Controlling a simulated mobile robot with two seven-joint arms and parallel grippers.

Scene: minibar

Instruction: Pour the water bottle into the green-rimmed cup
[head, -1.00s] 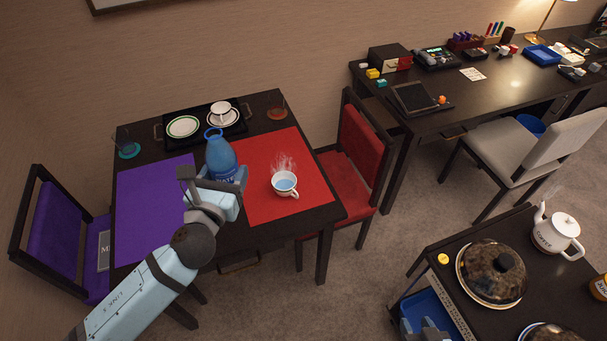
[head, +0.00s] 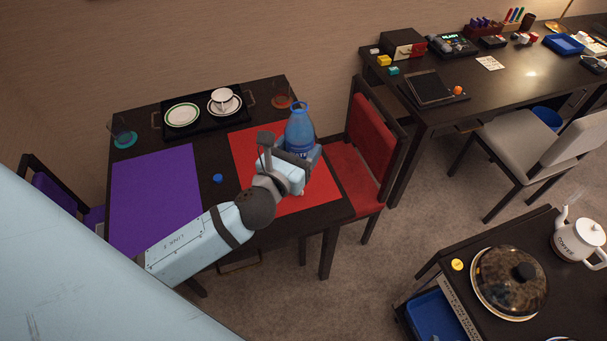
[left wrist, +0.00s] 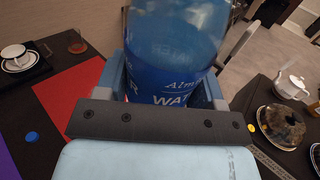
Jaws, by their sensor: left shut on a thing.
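A blue water bottle (head: 300,132) stands upright and uncapped in my left gripper (head: 297,160), over the red mat. In the left wrist view the bottle (left wrist: 172,70) fills the space between the fingers of the gripper (left wrist: 170,95), which is shut on it. A steaming white cup on the red mat, seen earlier, is now mostly or wholly hidden behind my gripper and the bottle. Another white cup (head: 223,99) sits on a saucer on the black tray. I cannot make out a green rim on either cup. My right gripper is not in view.
A blue cap (head: 217,178) lies between the purple mat (head: 155,195) and the red mat (head: 243,150). The black tray (head: 203,124) also holds a green-rimmed plate (head: 182,115). Glasses stand at the table's back corners. A red chair (head: 372,135) stands to the right.

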